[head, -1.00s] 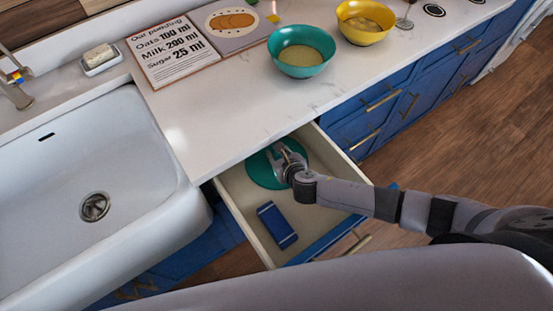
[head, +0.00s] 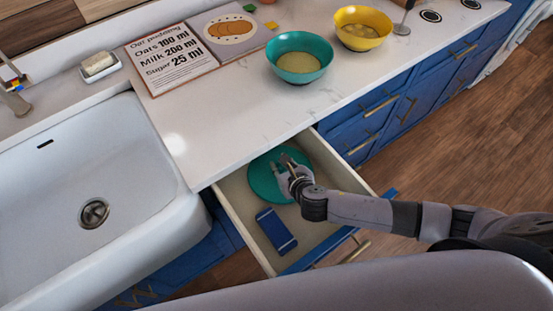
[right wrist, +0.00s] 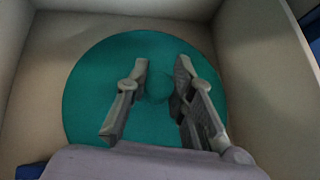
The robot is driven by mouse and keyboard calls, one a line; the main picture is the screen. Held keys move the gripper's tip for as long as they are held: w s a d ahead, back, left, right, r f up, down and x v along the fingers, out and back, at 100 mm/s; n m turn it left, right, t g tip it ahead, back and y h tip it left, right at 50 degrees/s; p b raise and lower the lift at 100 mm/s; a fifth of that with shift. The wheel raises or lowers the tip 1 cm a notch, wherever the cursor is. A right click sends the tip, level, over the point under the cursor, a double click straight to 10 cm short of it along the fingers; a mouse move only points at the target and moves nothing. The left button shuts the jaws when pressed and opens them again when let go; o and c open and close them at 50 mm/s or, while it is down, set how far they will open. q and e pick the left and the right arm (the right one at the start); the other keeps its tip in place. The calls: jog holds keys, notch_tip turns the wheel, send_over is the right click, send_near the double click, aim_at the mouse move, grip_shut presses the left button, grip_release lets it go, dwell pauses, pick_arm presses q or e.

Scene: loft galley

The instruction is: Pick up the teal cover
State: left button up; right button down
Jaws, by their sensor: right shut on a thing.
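The teal cover (head: 262,181) is a round flat disc inside the open drawer, toward its back end. In the right wrist view the cover (right wrist: 88,92) fills the middle, with a small round knob between the fingers. My right gripper (head: 289,164) is over the cover, shut on its knob, and hides part of the disc; its two fingers (right wrist: 161,75) stand on either side of the knob. I cannot tell whether the cover is clear of the drawer floor. My left gripper is not in view.
The open drawer (head: 234,211) has pale walls close around the cover. Above are the counter (head: 225,125), a teal bowl (head: 300,73), a yellow bowl (head: 362,40) and a sink (head: 85,165).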

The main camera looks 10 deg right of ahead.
jog(key=v, duration=0.6)
jog(key=f+v, duration=0.1)
jog(key=v, duration=0.3)
jog(key=shift+s+d, duration=0.1)
jog(key=shift+s, duration=0.35)
jog(key=shift+s+r, duration=0.3)
jog(key=shift+s, duration=0.05)
jog(key=shift+r, duration=0.1)
